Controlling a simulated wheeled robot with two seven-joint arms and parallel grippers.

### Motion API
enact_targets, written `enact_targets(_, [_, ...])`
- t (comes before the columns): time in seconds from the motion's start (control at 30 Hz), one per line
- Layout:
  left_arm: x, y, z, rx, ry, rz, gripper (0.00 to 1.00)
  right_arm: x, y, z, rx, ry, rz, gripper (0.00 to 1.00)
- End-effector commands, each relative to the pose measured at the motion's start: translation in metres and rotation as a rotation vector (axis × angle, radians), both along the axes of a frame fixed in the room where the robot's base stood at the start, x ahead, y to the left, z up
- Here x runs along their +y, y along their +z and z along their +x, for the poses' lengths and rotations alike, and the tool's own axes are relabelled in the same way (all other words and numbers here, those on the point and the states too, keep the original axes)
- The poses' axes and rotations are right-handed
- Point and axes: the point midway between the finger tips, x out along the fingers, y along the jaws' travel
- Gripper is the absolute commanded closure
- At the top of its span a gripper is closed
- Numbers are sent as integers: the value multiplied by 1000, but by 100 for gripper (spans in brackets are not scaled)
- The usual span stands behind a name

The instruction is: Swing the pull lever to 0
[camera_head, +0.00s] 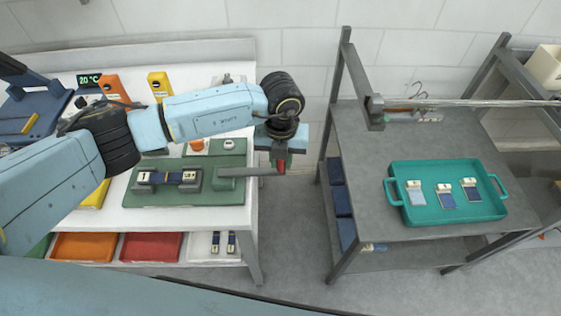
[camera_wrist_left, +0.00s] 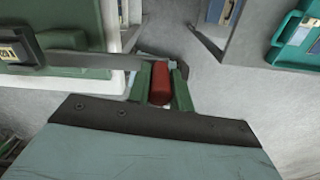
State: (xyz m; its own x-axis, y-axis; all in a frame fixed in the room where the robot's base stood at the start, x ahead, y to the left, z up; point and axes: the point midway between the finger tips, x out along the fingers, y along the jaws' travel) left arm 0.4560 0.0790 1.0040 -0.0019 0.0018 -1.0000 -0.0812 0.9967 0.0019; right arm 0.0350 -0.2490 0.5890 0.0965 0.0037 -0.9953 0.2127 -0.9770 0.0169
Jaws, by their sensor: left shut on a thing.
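The pull lever is a grey bar (camera_head: 240,171) that reaches out to the right from a green base plate (camera_head: 150,196) on the white table. Its red handle (camera_head: 281,165) is at the bar's right end, past the table's right edge. My left gripper (camera_head: 280,160) comes down over the handle and is shut on it. In the left wrist view the red handle (camera_wrist_left: 161,84) sits between the two green fingers. A grey fixture with dark blue pieces and small white labels (camera_head: 168,178) stands on the base plate. I cannot read a 0 mark. My right gripper is not in view.
A grey rack table (camera_head: 395,130) with a teal tray (camera_head: 425,217) of several labelled pieces stands at the right. A floor gap separates the tables. Orange (camera_head: 83,246) and red (camera_head: 150,247) bins sit below the white top. Orange blocks (camera_head: 113,88) stand behind my arm.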

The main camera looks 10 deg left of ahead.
Motion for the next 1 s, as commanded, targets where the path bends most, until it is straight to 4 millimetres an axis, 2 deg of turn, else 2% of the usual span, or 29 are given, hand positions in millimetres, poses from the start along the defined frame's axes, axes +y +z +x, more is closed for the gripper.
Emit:
enact_targets(0.03, [1,2,3,-8,2,1,76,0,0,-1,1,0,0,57])
enact_targets(0.2, [1,2,2,-6,1,0,57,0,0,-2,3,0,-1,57])
enact_targets(0.47, [1,2,1,-4,-1,0,57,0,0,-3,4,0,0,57])
enact_targets(0.57, [0,7,2,-5,-1,-1,57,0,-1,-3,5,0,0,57])
enact_targets(0.67, [0,22,2,-8,-2,-1,57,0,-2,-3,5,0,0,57])
enact_targets(1.0, [0,96,2,-9,-1,-1,57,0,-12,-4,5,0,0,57])
